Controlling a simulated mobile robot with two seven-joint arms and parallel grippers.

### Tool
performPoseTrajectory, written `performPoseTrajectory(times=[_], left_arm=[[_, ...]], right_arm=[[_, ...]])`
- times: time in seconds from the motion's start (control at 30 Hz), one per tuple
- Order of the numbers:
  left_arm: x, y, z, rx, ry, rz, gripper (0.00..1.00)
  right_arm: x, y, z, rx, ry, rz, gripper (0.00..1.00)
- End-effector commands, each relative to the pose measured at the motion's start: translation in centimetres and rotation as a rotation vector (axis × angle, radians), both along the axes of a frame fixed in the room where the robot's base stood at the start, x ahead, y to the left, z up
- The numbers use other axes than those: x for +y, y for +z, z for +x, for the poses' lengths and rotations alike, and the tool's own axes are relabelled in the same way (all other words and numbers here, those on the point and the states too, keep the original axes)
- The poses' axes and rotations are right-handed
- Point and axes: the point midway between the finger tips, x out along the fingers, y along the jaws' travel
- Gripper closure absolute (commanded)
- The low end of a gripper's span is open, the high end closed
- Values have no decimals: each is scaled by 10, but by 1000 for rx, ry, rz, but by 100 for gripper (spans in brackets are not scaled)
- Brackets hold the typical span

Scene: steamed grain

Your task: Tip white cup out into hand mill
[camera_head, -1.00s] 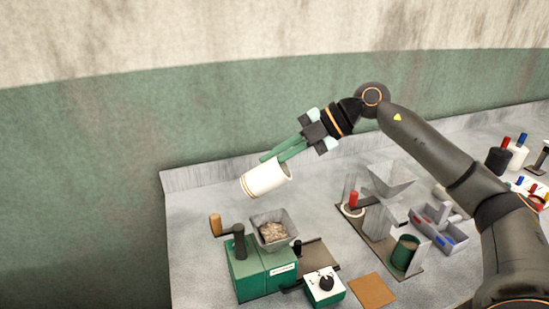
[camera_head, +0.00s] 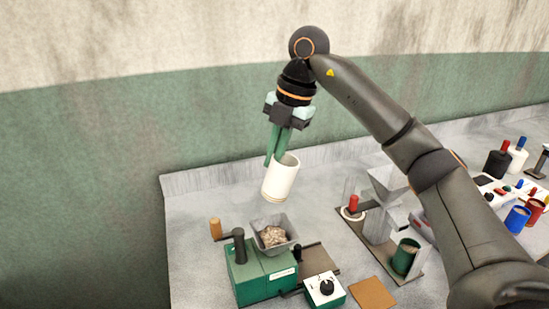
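The white cup (camera_head: 281,180) is held nearly upright, leaning slightly, in the air above and behind the hand mill. My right gripper (camera_head: 276,152) points downward with its green fingers shut on the cup's rim. The hand mill (camera_head: 259,276) is a green box with a grey hopper (camera_head: 292,229) on top and a crank with a wooden knob (camera_head: 215,228) at its left. Pale grain (camera_head: 273,236) lies in the hopper. Inside the cup is too small to make out. My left gripper is not in view.
A white-and-green box with a black knob (camera_head: 325,289) and a brown square (camera_head: 372,293) lie right of the mill. A stand with a grey funnel (camera_head: 388,184) and green cup (camera_head: 405,257) is further right. Bottles (camera_head: 498,160) stand at the far right. The counter left-back is clear.

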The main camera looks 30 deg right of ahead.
Motion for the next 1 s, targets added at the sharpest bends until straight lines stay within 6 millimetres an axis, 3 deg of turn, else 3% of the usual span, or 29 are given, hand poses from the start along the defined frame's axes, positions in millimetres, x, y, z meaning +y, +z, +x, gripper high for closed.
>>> performPoseTrajectory(times=[0.47,1.0], left_arm=[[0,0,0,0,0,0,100],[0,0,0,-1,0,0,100]], right_arm=[[0,5,0,137,1,-211,100],[0,4,0,150,1,-226,100]])
